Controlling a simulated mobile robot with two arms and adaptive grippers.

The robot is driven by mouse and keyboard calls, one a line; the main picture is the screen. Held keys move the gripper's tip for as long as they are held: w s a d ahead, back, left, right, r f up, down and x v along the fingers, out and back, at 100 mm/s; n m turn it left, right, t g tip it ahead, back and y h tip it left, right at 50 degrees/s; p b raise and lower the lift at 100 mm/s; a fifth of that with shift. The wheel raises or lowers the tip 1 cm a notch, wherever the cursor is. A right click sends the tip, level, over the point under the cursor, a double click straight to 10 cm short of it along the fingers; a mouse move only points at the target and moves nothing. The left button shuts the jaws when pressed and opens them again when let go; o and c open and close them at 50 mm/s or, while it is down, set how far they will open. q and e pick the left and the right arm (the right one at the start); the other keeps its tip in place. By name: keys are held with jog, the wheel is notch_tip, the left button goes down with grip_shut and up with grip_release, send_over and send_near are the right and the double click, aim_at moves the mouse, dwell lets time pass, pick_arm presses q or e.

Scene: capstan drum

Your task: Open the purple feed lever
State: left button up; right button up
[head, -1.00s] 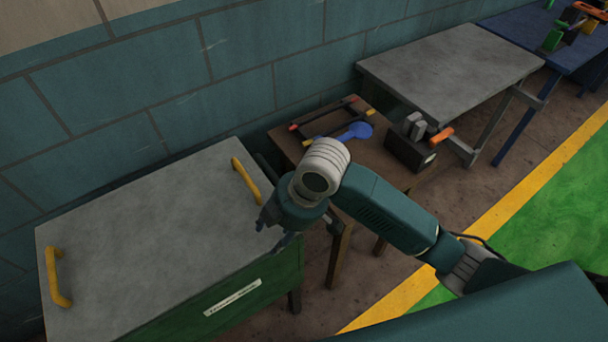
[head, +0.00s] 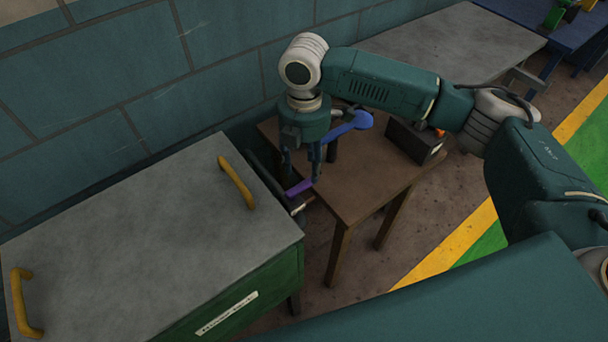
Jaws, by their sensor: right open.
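The purple feed lever (head: 299,188) is a short bar low beside the near left edge of the brown table, close to the right edge of the grey-topped cabinet. Part of it is hidden behind my right gripper's fingers. My right gripper (head: 302,175) points down, open, with its two fingertips above or around the lever; I cannot tell whether they touch it. My left gripper is not in view.
A green cabinet with a grey top (head: 130,240) and yellow handles (head: 237,182) stands at left. The brown table (head: 350,185) holds a blue paddle-shaped part (head: 355,123) and a dark box (head: 414,143). A blue block wall (head: 150,70) is behind.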

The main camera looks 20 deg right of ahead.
aim_at(304, 181)
jog(key=shift+f, duration=2.75)
grip_shut()
